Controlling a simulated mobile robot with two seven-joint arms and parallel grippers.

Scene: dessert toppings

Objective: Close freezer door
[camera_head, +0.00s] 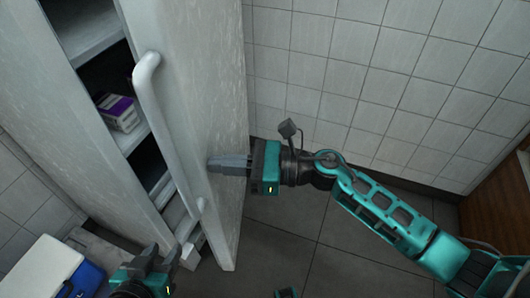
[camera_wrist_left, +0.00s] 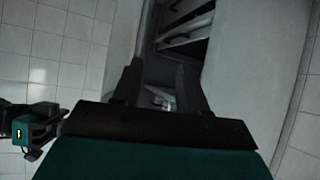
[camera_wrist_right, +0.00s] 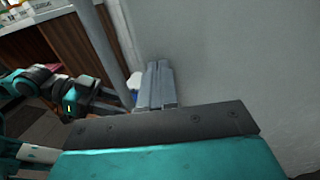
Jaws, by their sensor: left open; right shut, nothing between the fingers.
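The freezer door (camera_head: 205,100) is a tall pale panel that stands ajar, with dark shelves showing through the gap on its left. Its long light handle (camera_head: 147,90) runs down the panel beside the gap. My right gripper (camera_head: 212,163) is shut and empty, with its fingertips at the door's face; whether they touch is unclear. In the right wrist view the shut fingers (camera_wrist_right: 155,80) lie beside the pale panel. My left gripper (camera_head: 166,255) is open and empty near the lower end of the door. In the left wrist view its fingers (camera_wrist_left: 159,75) are apart, with the freezer's open shelves beyond.
A purple and white box (camera_head: 118,111) lies on a freezer shelf. A white and blue container (camera_head: 45,268) stands at the lower left. A tiled wall (camera_head: 380,70) rises behind the door. Dark floor (camera_head: 300,245) is open to the right. A wooden cabinet (camera_head: 502,185) stands at the far right.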

